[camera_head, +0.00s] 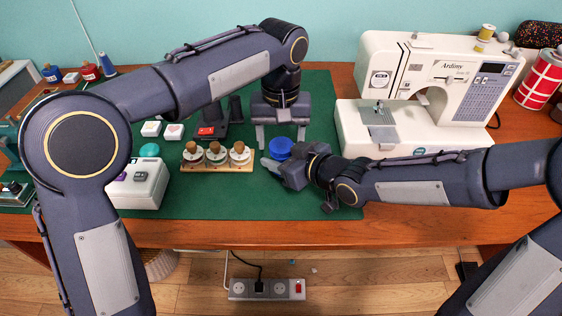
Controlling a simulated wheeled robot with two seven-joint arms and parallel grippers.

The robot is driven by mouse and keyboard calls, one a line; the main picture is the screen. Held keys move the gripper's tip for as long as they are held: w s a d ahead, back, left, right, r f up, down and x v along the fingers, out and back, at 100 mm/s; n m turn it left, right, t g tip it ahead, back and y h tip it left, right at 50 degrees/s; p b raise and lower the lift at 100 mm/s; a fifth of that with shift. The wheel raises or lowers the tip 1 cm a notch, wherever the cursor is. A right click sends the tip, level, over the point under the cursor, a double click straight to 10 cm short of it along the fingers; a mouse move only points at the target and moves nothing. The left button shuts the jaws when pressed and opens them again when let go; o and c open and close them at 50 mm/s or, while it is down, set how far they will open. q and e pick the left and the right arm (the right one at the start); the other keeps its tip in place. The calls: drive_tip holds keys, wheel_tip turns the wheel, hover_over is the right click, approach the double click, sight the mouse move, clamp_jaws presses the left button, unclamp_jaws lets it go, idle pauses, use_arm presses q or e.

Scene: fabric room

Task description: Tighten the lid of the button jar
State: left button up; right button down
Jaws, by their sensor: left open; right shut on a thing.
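The button jar shows only as its round blue lid (280,147) near the middle of the green mat; the jar's body is hidden behind my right gripper. My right gripper (276,167) comes in from the right at low height and is shut on the button jar, just below the lid. My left gripper (281,141) points down from above and is open. Its two fingers appear on either side of the lid, with space between them and it. I cannot tell how far the fingertips reach down past the lid.
A white sewing machine (428,95) stands to the right. A white box (138,183) is at the left. The green mat (225,203) is clear near the table's front edge.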

use_arm(q)
drive_tip(key=shift+d+r, duration=0.1)
drive_tip(key=shift+r, duration=2.1)
drive_tip(key=shift+c, duration=0.3)
drive_tip(key=shift+f+n, duration=0.15)
drive_tip(key=shift+n, duration=0.65)
drive_tip(key=n, duration=0.2)
drive_tip(key=shift+r+n+g, duration=0.2)
drive_tip(key=shift+n+g, duration=0.1)
drive_tip(key=shift+n, duration=0.1)
drive_tip(key=r+n, duration=0.1)
drive_tip(key=n, duration=0.1)
drive_tip(key=shift+r+n, duration=0.2)
drive_tip(key=shift+n, duration=0.2)
drive_tip(key=shift+r+n, duration=1)
drive_tip(key=shift+n, duration=0.1)
drive_tip(key=shift+f, duration=0.1)
drive_tip(key=shift+f, duration=3.95)
